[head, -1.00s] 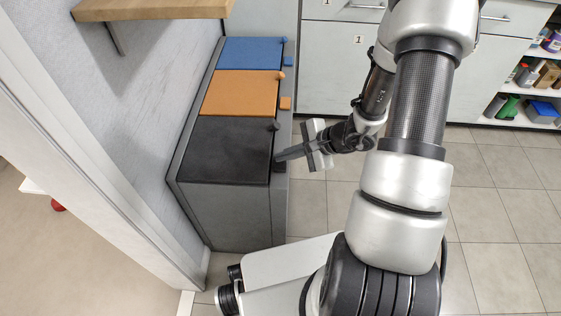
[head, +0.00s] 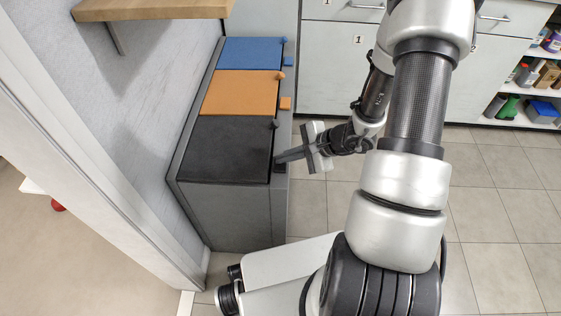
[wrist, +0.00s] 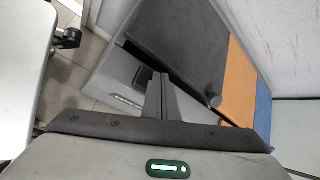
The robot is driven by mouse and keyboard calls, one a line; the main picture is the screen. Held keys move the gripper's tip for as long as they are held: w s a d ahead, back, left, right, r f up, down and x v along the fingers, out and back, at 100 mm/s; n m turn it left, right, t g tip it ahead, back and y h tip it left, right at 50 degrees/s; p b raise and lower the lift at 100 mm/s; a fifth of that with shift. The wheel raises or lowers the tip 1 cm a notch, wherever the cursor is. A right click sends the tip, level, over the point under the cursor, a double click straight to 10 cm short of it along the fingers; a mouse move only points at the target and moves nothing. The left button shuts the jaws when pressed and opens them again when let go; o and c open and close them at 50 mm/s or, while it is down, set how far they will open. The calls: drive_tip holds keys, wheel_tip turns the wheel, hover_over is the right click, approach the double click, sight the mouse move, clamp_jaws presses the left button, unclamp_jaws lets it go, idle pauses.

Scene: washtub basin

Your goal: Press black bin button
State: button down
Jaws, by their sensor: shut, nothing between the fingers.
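The black bin has a dark lid (head: 225,150) with a small knob (head: 275,124) at its right edge. The lid looks closed. Its black button (head: 280,167) is a small dark block on the bin's right-hand edge, partly hidden by my fingertips. My gripper (head: 279,159) is shut and empty, its fingertips pointing left at the button. They look to be at or touching it, but I cannot tell whether it is pressed in.
Behind the black bin stand an orange-lidded bin (head: 240,92) and a blue-lidded bin (head: 250,52), each with its own coloured button. A wall lies left of the bins and a wooden shelf (head: 150,10) hangs above. Tiled floor (head: 500,190) is open to the right.

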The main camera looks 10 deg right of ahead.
idle(0.5)
drive_tip(key=shift+r+p, duration=0.45)
drive_tip(key=shift+r, duration=0.4)
drive_tip(key=shift+r+p, duration=1.5)
drive_tip(key=shift+r, duration=1)
wheel_tip(320, 180, up, 15)
drive_tip(key=n+g+h, duration=0.1)
drive_tip(key=n+g, duration=0.1)
drive_tip(key=n, duration=0.6)
hover_over(284, 164)
drive_tip(key=s+a, duration=0.4)
drive_tip(key=s, duration=0.1)
drive_tip(key=s+d+r+n+t+h, duration=0.25)
drive_tip(key=s+r+n+h, duration=0.45)
drive_tip(key=s+r, duration=0.7)
wheel_tip(284, 164, up, 26)
drive_tip(key=w+n+p, duration=0.1)
drive_tip(key=p, duration=2.3)
drive_tip(key=shift+d+f+y, duration=0.2)
drive_tip(key=shift+d+y, duration=0.1)
